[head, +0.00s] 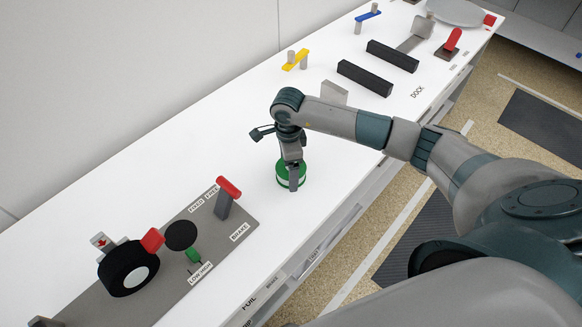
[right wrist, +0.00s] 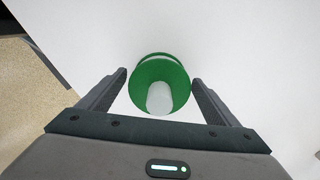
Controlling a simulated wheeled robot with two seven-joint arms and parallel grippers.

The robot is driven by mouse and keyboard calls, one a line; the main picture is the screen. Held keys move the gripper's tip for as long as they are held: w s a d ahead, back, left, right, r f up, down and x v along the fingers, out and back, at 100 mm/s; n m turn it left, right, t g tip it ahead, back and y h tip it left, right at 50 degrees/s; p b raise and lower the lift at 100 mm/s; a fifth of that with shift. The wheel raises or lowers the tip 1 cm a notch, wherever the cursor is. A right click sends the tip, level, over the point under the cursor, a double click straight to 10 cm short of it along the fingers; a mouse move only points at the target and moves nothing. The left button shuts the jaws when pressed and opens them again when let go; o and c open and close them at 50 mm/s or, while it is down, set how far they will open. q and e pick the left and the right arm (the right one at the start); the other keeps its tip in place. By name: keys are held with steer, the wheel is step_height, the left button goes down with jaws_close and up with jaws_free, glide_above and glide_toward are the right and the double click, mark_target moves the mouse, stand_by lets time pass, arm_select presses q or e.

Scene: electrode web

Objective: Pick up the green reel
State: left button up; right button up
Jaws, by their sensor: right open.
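The green reel (head: 283,176) stands on the white bench in the middle of the head view, partly hidden by my right gripper (head: 292,180), which is above and at it. In the right wrist view the reel (right wrist: 174,72) shows a green rim and a pale centre. It lies between the two fingers of my right gripper (right wrist: 160,85), with a small gap visible on each side. The right gripper is open and holds nothing. My left gripper is not in either view.
A grey plate (head: 228,253) with a black roller (head: 125,270), a red-topped brake lever (head: 226,198) and a black disc (head: 181,235) lies at the lower left. Black bars (head: 364,78), a grey block (head: 334,93) and a yellow-topped stand (head: 296,60) stand farther back. White bench around the reel is clear.

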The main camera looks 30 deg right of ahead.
steer(key=shift+f, duration=0.3)
steer(key=c, duration=1.1)
steer(key=shift+c, duration=0.2)
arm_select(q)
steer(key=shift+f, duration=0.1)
arm_select(e)
steer(key=shift+r, duration=0.2)
steer(key=shift+r+b, duration=0.3)
steer(key=shift+b, duration=0.05)
step_height(320, 180, up, 3)
steer(key=shift+s+d+r+b, duration=0.1)
steer(key=shift+d+b, duration=0.05)
steer(key=shift+b, duration=0.75)
arm_select(q)
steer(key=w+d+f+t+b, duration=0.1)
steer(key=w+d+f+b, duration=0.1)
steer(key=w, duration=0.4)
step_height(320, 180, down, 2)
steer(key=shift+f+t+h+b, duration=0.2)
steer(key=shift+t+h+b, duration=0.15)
steer(key=shift+b, duration=0.55)
arm_select(e)
steer(key=s+d+r, duration=0.6)
steer(key=s+r, duration=0.1)
steer(key=s, duration=0.2)
steer(key=shift+s+d, duration=0.15)
steer(key=shift+s, duration=0.05)
